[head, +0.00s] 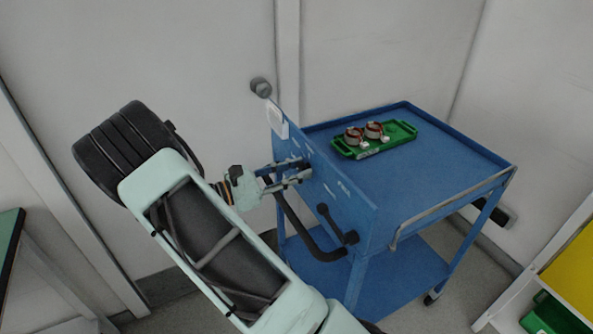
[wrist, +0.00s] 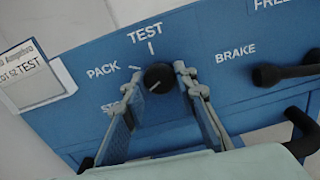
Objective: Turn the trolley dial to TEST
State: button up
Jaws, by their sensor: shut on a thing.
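The dial (wrist: 159,75) is a small round black knob on the trolley's blue panel (wrist: 225,100), in the wrist view. White labels around it read TEST above, PACK to the upper left, and one starting "ST" lower left, partly hidden by a finger. A short pale mark shows low on the knob; I cannot tell for sure which label it points to. My gripper (head: 301,170) reaches the panel of the blue trolley (head: 450,160) in the head view, with its fingers shut on either side of the dial. The dial is largely hidden there by the fingers.
A green tray (head: 400,139) with two copper-coloured ring parts lies on the trolley top. Black handles (wrist: 265,75) stick out near the BRAKE label. A tag reading TEST (wrist: 38,88) hangs at the panel's left. A shelf with yellow and green bins (head: 575,265) stands at right.

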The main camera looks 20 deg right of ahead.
jog(key=m+b, duration=0.2)
jog(key=m, duration=0.3)
jog(key=shift+f+m, duration=0.1)
jog(key=shift+m, duration=0.2)
jog(key=m+b, duration=0.3)
jog(key=m, duration=0.3)
jog(key=m+b, duration=0.4)
jog(key=m, duration=0.2)
jog(key=shift+w+m, duration=0.1)
jog(key=shift+m, duration=0.2)
jog(key=m+b, duration=0.3)
jog(key=m, duration=0.1)
jog(key=shift+m, duration=0.4)
jog(key=shift+r, duration=0.25)
jog(key=o, duration=1.1)
jog(key=a, duration=1.2)
jog(key=shift+s, duration=0.25)
